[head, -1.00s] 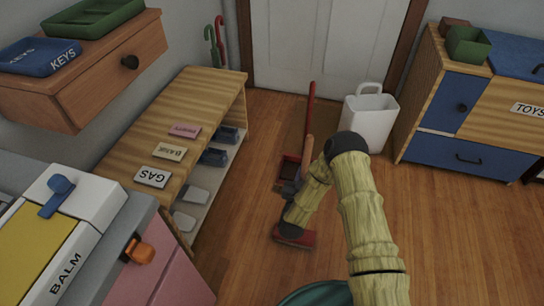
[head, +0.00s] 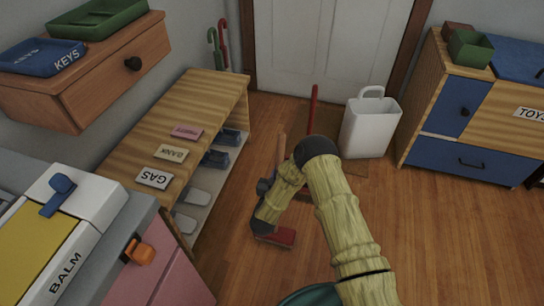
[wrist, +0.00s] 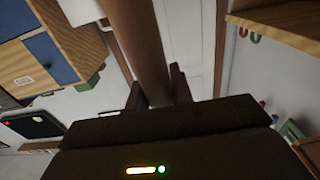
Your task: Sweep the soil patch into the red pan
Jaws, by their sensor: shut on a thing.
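My gripper (head: 268,190) is shut on the wooden handle of a brush (head: 281,150), low over the floor beside the shoe shelf. The brush's red head (head: 280,236) is at floor level below my gripper; I cannot tell if it touches the boards. In the wrist view the brown handle (wrist: 146,50) runs up between the two dark fingers. The red pan's long upright handle (head: 313,105) shows beyond my arm, in front of the door. I cannot make out the soil patch.
A white bin (head: 368,128) stands right of the pan's handle. A wooden shelf (head: 205,100) with shoes and labelled tags runs along the left. A blue-fronted toy cabinet (head: 460,110) is at the right. The wooden floor (head: 440,225) right of my arm is clear.

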